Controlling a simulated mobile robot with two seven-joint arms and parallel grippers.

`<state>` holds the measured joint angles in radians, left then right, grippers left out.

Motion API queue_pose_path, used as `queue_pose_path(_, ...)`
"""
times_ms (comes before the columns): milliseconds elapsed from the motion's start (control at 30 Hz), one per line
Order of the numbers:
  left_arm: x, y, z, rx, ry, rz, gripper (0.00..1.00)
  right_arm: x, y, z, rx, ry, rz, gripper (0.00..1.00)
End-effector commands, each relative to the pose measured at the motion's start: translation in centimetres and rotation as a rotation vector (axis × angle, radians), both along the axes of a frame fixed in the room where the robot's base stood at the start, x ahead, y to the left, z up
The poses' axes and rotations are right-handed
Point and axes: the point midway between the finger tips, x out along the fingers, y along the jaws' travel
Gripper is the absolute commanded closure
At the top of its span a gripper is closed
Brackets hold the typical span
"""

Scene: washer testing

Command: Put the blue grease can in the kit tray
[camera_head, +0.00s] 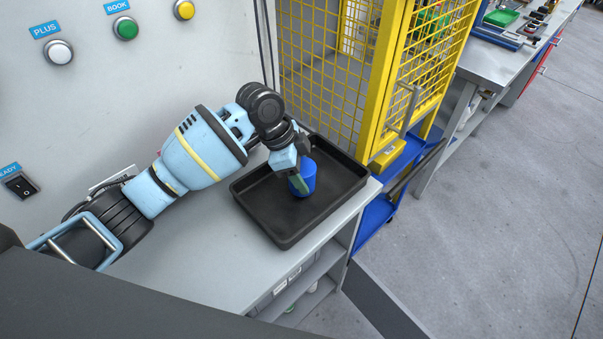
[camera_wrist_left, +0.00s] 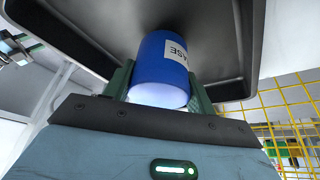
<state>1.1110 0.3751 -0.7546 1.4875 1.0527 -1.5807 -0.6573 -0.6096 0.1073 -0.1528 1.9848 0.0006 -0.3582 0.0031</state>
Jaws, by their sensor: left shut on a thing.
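The blue grease can (camera_head: 309,174) is held by my left gripper (camera_head: 300,180) over the black kit tray (camera_head: 283,233) in the head view. In the left wrist view the can (camera_wrist_left: 160,62) sits between the two green fingers, with part of a white label showing. The tray (camera_wrist_left: 91,32) lies just beyond it. I cannot tell whether the can touches the tray floor. The tray is otherwise empty where I can see it. My right gripper is not in view.
The tray rests on a grey bench (camera_head: 221,262) against a panel with buttons (camera_head: 125,28). A yellow mesh fence (camera_head: 330,75) stands close behind and right of the tray. Another workbench (camera_head: 492,62) is at the upper right, with open floor in front.

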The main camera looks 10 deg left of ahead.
Motion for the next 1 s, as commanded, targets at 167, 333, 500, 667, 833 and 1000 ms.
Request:
queue_pose_path(167, 0.08, -0.03, -1.03, -0.001, -0.005, 0.0, 0.72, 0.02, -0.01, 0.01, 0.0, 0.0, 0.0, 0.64)
queue_pose_path(333, 0.08, -0.04, -0.99, -0.001, -0.005, 0.0, 0.72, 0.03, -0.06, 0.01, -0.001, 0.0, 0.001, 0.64)
queue_pose_path(500, 0.03, -0.04, -1.37, 0.001, -0.003, 0.0, 0.42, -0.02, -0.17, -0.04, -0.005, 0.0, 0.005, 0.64)
queue_pose_path(667, 0.04, -0.04, -1.34, 0.0, -0.002, 0.0, 0.23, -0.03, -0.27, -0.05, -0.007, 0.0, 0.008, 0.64)
queue_pose_path(833, 0.03, -0.04, -1.33, 0.0, -0.002, 0.0, 0.23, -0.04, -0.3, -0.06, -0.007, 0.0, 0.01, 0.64)
queue_pose_path(1000, 0.06, -0.02, -0.95, 0.0, -0.005, 0.0, 0.23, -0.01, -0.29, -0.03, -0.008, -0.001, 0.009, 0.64)
